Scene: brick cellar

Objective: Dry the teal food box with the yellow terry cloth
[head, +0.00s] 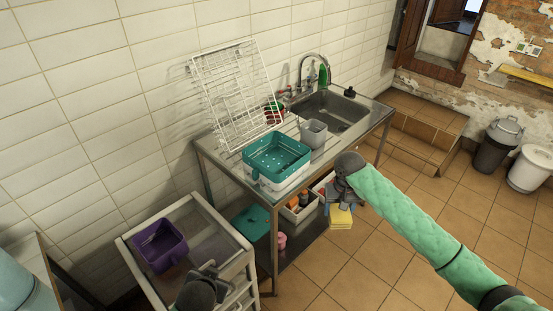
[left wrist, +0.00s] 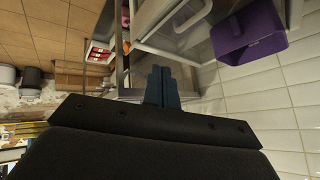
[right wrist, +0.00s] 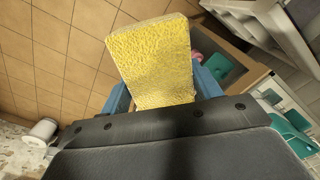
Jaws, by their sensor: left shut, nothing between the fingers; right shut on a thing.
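The yellow terry cloth (head: 341,218) hangs folded from my right gripper (head: 340,208), in front of the sink table. In the right wrist view the cloth (right wrist: 152,62) sits between the blue fingers, which are shut on it. A teal perforated box (head: 277,155) stands on the drainboard, on or in a white container; its inside looks empty. Another teal item (head: 251,222) lies on the lower shelf; I cannot tell whether it is a box or a lid. My left gripper (head: 209,268) is over the white cart, shut and empty; its fingers (left wrist: 163,85) touch each other.
A white wire rack (head: 238,92) leans against the tiles behind the teal box. A grey tub (head: 313,133) stands between box and sink (head: 335,110). A purple tub (head: 160,246) is on the white cart (head: 240,247). The floor on the right is mostly clear; bins (head: 497,146) stand far right.

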